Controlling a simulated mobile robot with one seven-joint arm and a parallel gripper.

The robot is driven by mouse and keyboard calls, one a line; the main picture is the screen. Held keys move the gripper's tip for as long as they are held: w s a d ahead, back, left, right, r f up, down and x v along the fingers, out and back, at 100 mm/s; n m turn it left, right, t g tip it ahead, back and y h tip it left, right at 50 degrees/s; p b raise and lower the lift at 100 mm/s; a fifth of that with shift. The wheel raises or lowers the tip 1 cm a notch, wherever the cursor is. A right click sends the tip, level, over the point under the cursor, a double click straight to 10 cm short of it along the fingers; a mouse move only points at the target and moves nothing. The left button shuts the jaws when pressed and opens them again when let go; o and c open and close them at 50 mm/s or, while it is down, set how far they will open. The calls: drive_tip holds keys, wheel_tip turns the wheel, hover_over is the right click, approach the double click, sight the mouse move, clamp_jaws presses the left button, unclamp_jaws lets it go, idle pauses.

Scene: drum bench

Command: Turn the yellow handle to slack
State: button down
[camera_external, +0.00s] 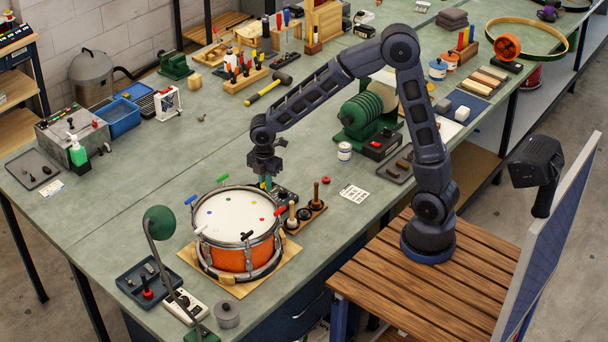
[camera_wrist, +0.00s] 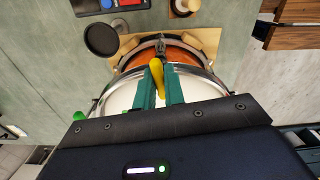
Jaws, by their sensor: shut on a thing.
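The drum (camera_external: 235,258) with an orange shell and white head stands on a wooden board near the front of the bench. Coloured handles sit round its rim: blue (camera_external: 190,199), green (camera_external: 222,178), red (camera_external: 281,210), black (camera_external: 247,235) and white (camera_external: 200,230). My gripper (camera_external: 265,182) is low at the drum's far rim. In the wrist view its green fingers (camera_wrist: 160,88) are shut on the yellow handle (camera_wrist: 157,77), which stands at the rim between them.
A wooden stand with knobbed tools (camera_external: 305,215) is right of the drum. A green lamp (camera_external: 159,222) leans close at the left. A dark tray (camera_external: 148,284) lies left of the drum. A white-labelled can (camera_external: 344,151) stands behind. The bench left of my arm has clear room.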

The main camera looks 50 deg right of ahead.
drive_tip(key=n, duration=0.4)
drive_tip(key=shift+f+n, duration=0.1)
drive_tip(key=shift+n, duration=0.2)
drive_tip(key=n, duration=0.3)
drive_tip(key=shift+n, duration=0.3)
drive_tip(key=n, duration=0.3)
drive_tip(key=shift+n, duration=2.1)
drive_tip(key=c, duration=1.5)
unclamp_jaws()
drive_tip(key=shift+r, duration=0.2)
